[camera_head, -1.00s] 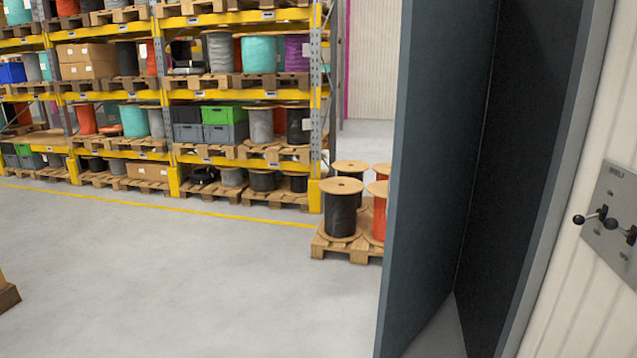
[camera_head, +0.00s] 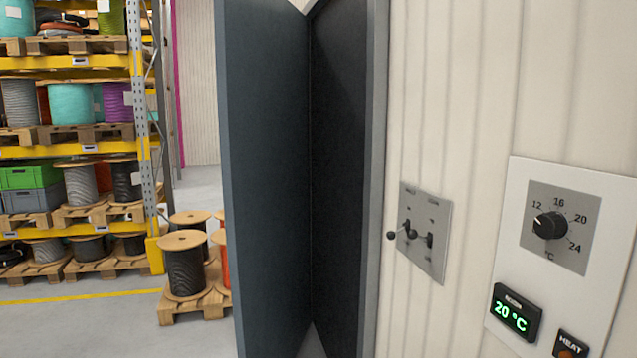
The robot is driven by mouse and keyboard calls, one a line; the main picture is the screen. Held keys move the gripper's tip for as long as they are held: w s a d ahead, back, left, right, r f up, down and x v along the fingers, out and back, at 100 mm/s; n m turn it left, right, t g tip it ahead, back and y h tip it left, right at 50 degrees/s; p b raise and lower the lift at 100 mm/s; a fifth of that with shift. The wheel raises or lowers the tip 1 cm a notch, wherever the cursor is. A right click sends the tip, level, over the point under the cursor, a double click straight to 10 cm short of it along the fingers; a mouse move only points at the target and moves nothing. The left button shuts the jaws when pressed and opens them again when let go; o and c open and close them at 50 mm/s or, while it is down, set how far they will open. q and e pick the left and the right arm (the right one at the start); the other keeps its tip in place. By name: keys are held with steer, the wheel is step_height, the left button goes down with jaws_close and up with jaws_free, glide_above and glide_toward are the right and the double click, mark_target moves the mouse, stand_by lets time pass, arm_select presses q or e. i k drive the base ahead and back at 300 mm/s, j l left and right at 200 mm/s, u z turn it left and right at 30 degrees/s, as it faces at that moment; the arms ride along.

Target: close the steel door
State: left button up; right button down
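The steel door (camera_head: 265,180) is a dark blue-grey panel standing open, swung out from its frame (camera_head: 374,190) in the pale ribbed wall. Behind the panel the doorway (camera_head: 338,150) shows as a dark, nearly black surface. No handle is visible on the side of the door that I see. Neither of my grippers shows in the head view.
Right of the door, the wall holds a metal switch plate (camera_head: 425,232) with small levers and a thermostat panel (camera_head: 600,225) reading 20 °C. A pallet (camera_head: 195,303) with cable reels stands left of the door. Loaded racking (camera_head: 80,150) stands further left.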

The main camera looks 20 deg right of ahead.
mark_target(261, 49)
steer(key=i+j+z, duration=0.3)
steer(key=j+z, duration=0.25)
steer(key=i+j+z, duration=0.3)
steer(key=j, duration=0.2)
steer(key=j+z, duration=0.25)
steer(key=j, duration=0.15)
steer(key=j+z, duration=0.3)
steer(key=j, duration=0.15)
steer(key=j+z, duration=0.15)
steer(key=j, duration=2.8)
steer(key=i, duration=0.05)
